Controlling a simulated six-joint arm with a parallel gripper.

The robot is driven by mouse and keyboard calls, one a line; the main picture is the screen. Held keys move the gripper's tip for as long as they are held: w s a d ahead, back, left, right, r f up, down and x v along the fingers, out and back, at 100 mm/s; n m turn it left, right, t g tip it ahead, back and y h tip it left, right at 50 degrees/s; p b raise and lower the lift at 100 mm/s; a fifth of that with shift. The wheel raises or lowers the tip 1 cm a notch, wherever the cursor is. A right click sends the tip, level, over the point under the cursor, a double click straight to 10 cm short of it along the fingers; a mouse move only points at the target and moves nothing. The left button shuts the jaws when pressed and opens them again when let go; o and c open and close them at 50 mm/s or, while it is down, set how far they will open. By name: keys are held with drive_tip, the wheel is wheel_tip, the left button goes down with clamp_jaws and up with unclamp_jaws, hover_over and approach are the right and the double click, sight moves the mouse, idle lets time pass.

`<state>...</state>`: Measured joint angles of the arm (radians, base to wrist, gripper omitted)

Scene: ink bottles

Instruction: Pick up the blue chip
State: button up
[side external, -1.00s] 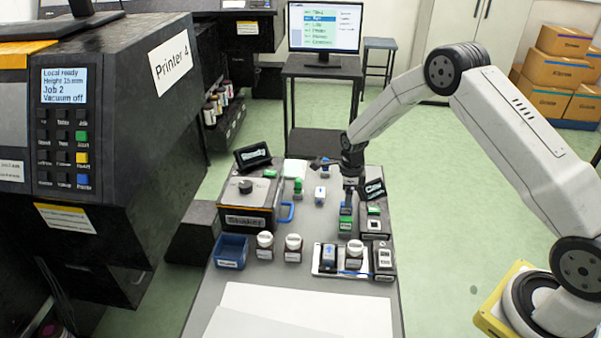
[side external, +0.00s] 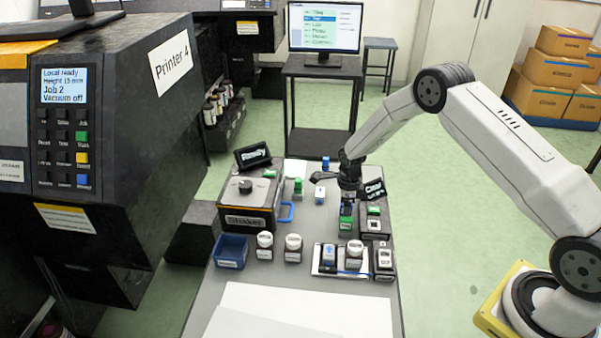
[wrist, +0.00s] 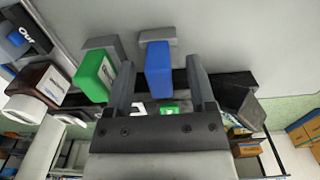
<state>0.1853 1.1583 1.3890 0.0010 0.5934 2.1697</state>
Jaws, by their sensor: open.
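The blue chip (side external: 346,208) stands in a grey holder on the table, beside the green chip (side external: 345,223). In the wrist view the blue chip (wrist: 158,72) lies in the space between my two fingers, with its grey holder behind it. The green chip (wrist: 95,76) is just outside the left finger. My gripper (wrist: 160,60) is open and holds nothing. In the side view my gripper (side external: 348,195) is low over the blue chip, and its fingertips are partly hidden. I cannot tell whether a finger touches the chip.
Black devices with a "Clear" sign (side external: 373,189) stand close to the right of the chips. The shaker (side external: 249,203) is to the left. Bottles (side external: 293,248), a blue bin (side external: 231,251) and a white tray (side external: 328,272) stand nearer.

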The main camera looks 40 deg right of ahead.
clamp_jaws()
drive_tip(key=shift+r, duration=0.15)
drive_tip(key=shift+r, duration=0.75)
drive_tip(key=s+a+r, duration=0.2)
drive_tip(key=s+r, duration=0.9)
drive_tip(key=s, duration=0.3)
drive_tip(key=shift+r, duration=0.15)
drive_tip(key=shift+w+r, duration=0.1)
drive_tip(key=shift+r, duration=0.1)
idle(0.4)
drive_tip(key=shift+r, duration=1.25)
